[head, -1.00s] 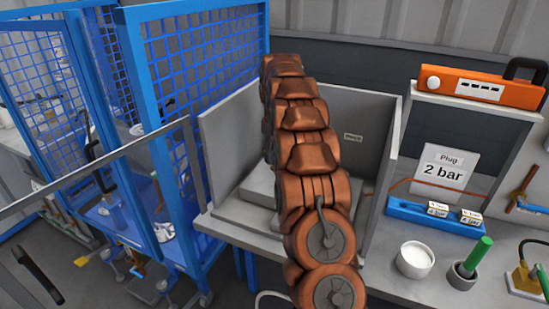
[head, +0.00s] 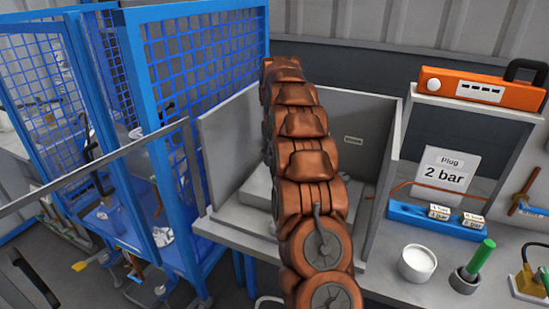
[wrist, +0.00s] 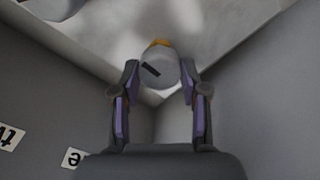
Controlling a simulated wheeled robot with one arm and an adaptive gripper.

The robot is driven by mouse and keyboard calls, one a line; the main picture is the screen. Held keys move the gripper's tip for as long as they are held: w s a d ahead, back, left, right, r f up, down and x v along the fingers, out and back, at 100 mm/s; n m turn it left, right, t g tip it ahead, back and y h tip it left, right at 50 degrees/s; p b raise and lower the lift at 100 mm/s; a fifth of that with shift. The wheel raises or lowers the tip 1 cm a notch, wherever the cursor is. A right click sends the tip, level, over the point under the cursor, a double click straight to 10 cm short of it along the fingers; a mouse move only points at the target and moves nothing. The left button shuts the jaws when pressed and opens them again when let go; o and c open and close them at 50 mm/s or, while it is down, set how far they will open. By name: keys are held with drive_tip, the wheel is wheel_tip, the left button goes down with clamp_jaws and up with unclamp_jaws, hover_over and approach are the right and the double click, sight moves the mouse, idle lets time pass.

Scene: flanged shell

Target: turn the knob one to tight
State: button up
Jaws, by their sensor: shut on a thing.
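The knob (wrist: 166,75), a pale grey round cap with a short black bar mark, shows in the wrist view with a bit of orange at its far edge. The black mark lies slanted on its face. My gripper (wrist: 159,82) has one purple-padded finger on each side of the knob and is shut on it. In the head view my copper-coloured arm hides the gripper and the knob. Which knob is number one cannot be told from these views.
A grey walled booth (head: 370,150) surrounds the work place, its side walls close to my arm. A blue mesh cage (head: 200,90) stands left.

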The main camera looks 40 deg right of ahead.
drive_tip(key=o, duration=1.1)
drive_tip(key=shift+o, duration=0.2)
